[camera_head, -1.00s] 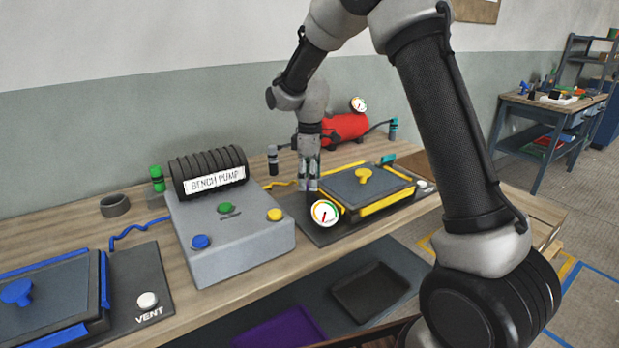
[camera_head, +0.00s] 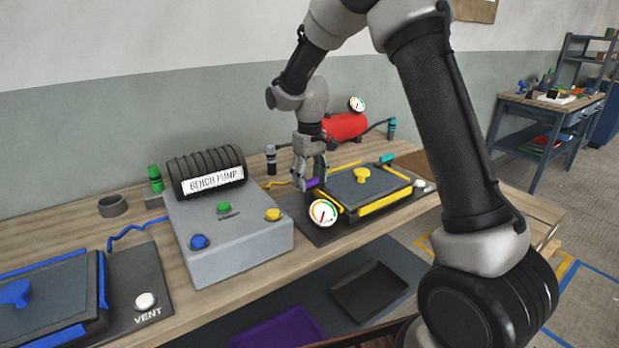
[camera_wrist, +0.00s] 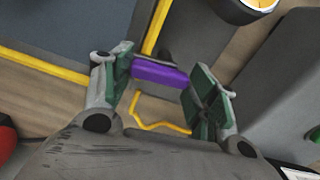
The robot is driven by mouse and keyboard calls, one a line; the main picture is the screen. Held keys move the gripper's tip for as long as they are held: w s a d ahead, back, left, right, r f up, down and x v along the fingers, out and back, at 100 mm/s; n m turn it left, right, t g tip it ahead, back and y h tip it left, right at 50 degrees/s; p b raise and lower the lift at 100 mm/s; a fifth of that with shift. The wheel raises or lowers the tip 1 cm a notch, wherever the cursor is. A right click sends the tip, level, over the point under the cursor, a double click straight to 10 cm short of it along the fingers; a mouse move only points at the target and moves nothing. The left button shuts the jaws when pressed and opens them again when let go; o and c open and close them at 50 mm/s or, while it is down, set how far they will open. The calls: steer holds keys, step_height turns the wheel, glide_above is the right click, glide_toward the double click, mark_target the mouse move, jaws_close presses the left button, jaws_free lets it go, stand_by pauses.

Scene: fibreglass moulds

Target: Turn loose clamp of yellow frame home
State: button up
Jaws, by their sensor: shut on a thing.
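The yellow frame (camera_head: 376,205) lies on a dark base at the right of the bench, around a dark panel with a yellow knob (camera_head: 362,175). A purple clamp handle (camera_head: 314,183) is at the frame's left corner; it also shows in the wrist view (camera_wrist: 160,76). My gripper (camera_head: 308,184) is shut on this handle. In the wrist view my gripper's green-padded fingers (camera_wrist: 163,84) stand at its two ends. A teal clamp (camera_head: 387,158) sits at the frame's far right corner. The purple clamp's pivot is hidden.
A gauge (camera_head: 323,213) stands at the frame's front left corner. The grey bench pump (camera_head: 232,245) is left of my gripper. A red tank (camera_head: 345,126) stands behind, and a blue frame (camera_head: 102,280) is at far left. A yellow hose (camera_wrist: 160,126) runs beneath my gripper.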

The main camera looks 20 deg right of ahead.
stand_by(0.3)
steer(key=o, duration=1)
step_height(320, 180, up, 12)
